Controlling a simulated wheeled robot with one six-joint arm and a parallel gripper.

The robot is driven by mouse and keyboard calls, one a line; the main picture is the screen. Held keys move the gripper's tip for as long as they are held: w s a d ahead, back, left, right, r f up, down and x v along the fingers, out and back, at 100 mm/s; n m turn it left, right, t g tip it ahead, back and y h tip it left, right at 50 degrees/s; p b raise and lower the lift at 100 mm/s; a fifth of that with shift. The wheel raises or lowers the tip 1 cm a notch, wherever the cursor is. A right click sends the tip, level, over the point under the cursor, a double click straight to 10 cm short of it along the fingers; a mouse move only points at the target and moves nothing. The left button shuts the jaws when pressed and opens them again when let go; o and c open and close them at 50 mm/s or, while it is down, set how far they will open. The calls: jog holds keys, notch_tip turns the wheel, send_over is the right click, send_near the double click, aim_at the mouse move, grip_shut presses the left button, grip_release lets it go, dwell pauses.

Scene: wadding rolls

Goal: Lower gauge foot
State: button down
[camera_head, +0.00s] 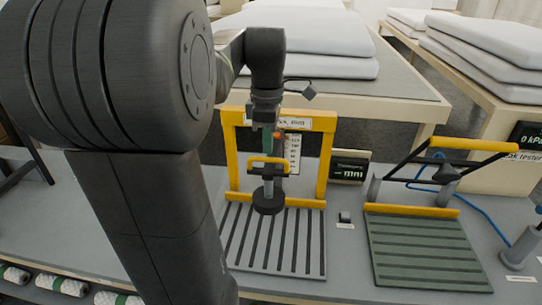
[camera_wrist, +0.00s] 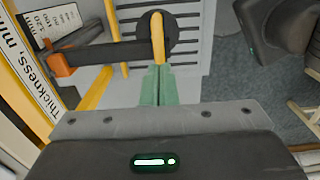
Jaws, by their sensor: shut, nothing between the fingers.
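The thickness gauge has a yellow frame (camera_head: 231,150) with a white scale (camera_head: 293,154). Its foot is a dark round disc (camera_head: 268,203) on a short stem, with a yellow handle (camera_head: 269,160) above it. The foot appears over the back of the slatted plate (camera_head: 275,255); I cannot tell the gap. My gripper (camera_head: 267,148) points down just above the handle. In the wrist view its green fingers (camera_wrist: 157,70) are together and empty, their tips close to the handle (camera_wrist: 157,37); contact is unclear. The foot (camera_wrist: 178,30) is partly hidden behind the handle. An orange pointer (camera_wrist: 61,65) sits by the scale.
A dark display (camera_head: 349,169) beside the gauge shows dashes and mm. A small dark button (camera_head: 345,216) lies right of the plate. A second yellow-barred tester (camera_head: 472,144) with a green plate (camera_head: 423,248) stands right. White stacked pads (camera_head: 300,40) lie on a table behind.

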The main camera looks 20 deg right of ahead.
aim_at(272, 166)
jog(key=shift+f, duration=0.1)
jog(key=shift+f+b, duration=1)
jog(key=shift+f, duration=0.65)
notch_tip(272, 166, up, 7)
jog(key=p, duration=0.7)
jog(key=shift+r, duration=0.2)
jog(key=shift+f, duration=0.1)
jog(key=shift+f, duration=0.1)
notch_tip(272, 166, down, 7)
jog(key=b, duration=0.7)
jog(key=shift+f, duration=0.15)
notch_tip(272, 166, up, 2)
jog(key=shift+r+p, duration=0.1)
jog(key=shift+p, duration=0.4)
jog(key=shift+f, duration=0.25)
